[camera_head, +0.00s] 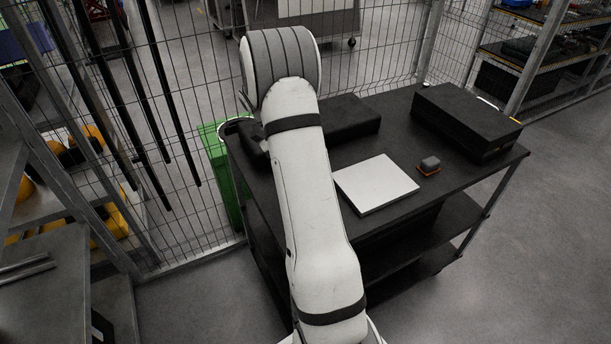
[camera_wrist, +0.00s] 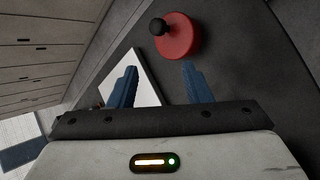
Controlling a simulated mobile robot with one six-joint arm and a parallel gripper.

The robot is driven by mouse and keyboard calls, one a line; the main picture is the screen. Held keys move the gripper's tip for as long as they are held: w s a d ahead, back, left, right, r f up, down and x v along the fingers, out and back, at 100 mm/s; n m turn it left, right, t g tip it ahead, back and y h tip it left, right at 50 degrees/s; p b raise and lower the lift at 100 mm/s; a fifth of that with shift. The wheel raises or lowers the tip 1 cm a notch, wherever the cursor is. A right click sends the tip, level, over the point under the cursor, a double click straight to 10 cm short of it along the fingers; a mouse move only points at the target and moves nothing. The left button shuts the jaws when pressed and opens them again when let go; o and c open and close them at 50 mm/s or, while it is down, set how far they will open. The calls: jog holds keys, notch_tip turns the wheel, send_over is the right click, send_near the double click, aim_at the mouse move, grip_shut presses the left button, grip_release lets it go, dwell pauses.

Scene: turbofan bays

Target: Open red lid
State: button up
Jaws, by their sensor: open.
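The red lid (camera_wrist: 181,42) is a round red disc with a black knob (camera_wrist: 158,26) on it. It shows at the top of the wrist view, on a dark surface. My gripper (camera_wrist: 158,67) is open, its two blue fingers apart with nothing held between them. The lid lies beyond the fingertips, nearer the right finger, and I see no contact. In the head view I cannot make out the lid or my gripper; my white arm covers part of the black cart.
The black cart (camera_head: 472,180) carries a white panel (camera_head: 375,183), a small grey block (camera_head: 430,163) on an orange base, a large black case (camera_head: 465,118) and another black case (camera_head: 345,117). A green bin (camera_head: 222,170) and mesh fence stand beyond. Floor at right is clear.

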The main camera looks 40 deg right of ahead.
jog(key=v, duration=0.4)
jog(key=shift+w+r+b, duration=0.2)
jog(key=shift+b, duration=0.2)
jog(key=shift+a, duration=0.1)
